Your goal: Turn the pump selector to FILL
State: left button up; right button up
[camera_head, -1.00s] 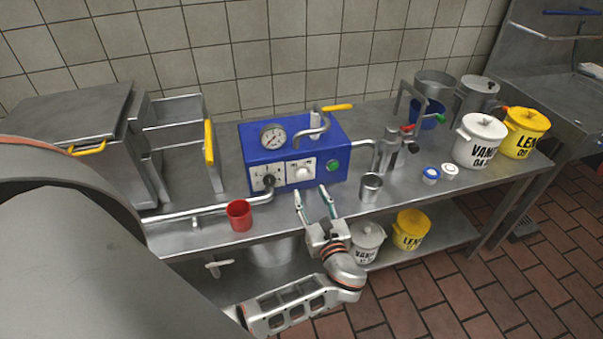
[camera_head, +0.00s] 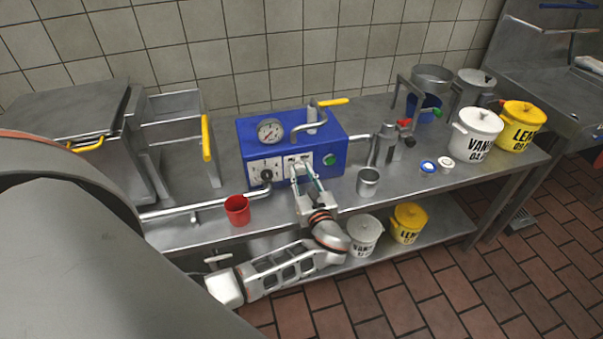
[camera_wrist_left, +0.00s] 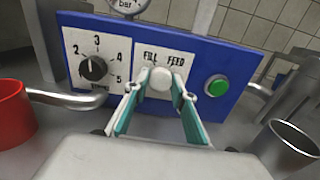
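The blue pump box (camera_head: 285,142) stands on the steel bench against the wall. Its selector is a white knob (camera_wrist_left: 160,82) on a white plate labelled FILL and FEED (camera_wrist_left: 150,58), with FILL on the left and FEED on the right. My left gripper (camera_head: 305,172) is at the front of the box. In the left wrist view its teal-padded fingers (camera_wrist_left: 160,86) stand apart, one on each side of the knob; I cannot tell whether they touch it. Which label the knob points to cannot be made out. My right gripper is not in view.
Left of the selector is a black numbered dial (camera_wrist_left: 93,68); right is a green button (camera_wrist_left: 216,86). A red cup (camera_head: 237,210) and a steel cup (camera_head: 368,182) stand on the bench on either side of my gripper. A pipe (camera_head: 205,207) runs at left.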

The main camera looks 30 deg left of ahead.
pick_arm(q)
jog(key=c, duration=0.4)
jog(key=shift+o, duration=0.2)
